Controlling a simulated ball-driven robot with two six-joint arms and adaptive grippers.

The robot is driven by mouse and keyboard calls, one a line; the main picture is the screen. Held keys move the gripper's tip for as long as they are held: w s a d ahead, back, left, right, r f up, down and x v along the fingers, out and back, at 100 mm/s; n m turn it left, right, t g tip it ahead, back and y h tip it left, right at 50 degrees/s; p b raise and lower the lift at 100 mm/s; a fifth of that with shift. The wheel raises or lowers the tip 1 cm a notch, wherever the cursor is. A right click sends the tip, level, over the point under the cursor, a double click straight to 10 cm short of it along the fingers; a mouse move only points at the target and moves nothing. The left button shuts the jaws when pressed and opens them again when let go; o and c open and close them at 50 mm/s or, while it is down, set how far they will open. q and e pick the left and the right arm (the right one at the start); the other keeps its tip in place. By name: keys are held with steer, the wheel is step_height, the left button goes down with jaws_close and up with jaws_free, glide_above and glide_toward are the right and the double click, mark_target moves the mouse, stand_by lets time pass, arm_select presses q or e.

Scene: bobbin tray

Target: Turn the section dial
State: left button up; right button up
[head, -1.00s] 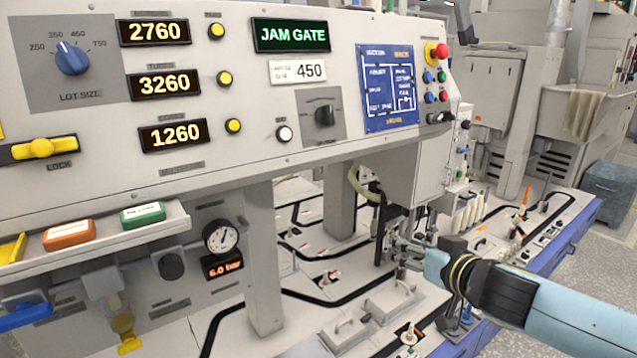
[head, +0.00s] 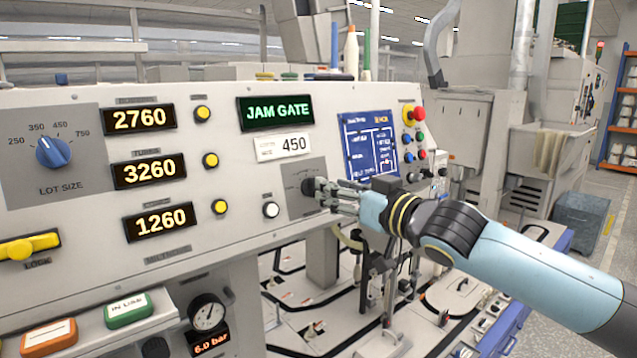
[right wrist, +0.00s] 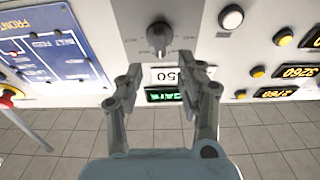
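A dark knob, the dial (head: 309,186), sits on a grey plate (head: 297,206) below the white card reading 450. Its label is too small to read in the head view. My right gripper (head: 322,191) is at this dial and partly covers it. In the right wrist view, which is upside down, the dial (right wrist: 160,38) shows whole, just beyond the fingertips. The right gripper (right wrist: 160,66) is open there, its two fingers spread apart with nothing between them. Whether a fingertip touches the knob cannot be told. My left gripper is not in view.
A white button (head: 270,210) is just left of the dial plate. The blue screen (head: 368,149) and the red stop button (head: 418,113) are to the right. A blue lot-size knob (head: 53,152) and a yellow lock handle (head: 28,246) are far left on the panel.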

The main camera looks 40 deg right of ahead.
mark_target(314, 188)
steer(key=shift+w+a+b, duration=0.15)
steer(key=shift+w+b, duration=0.2)
steer(key=shift+w, duration=1)
steer(key=shift+w+a+b, duration=0.1)
steer(key=shift+w+b, duration=0.25)
steer(key=shift+w, duration=1)
steer(key=shift+c, duration=0.3)
jaws_close()
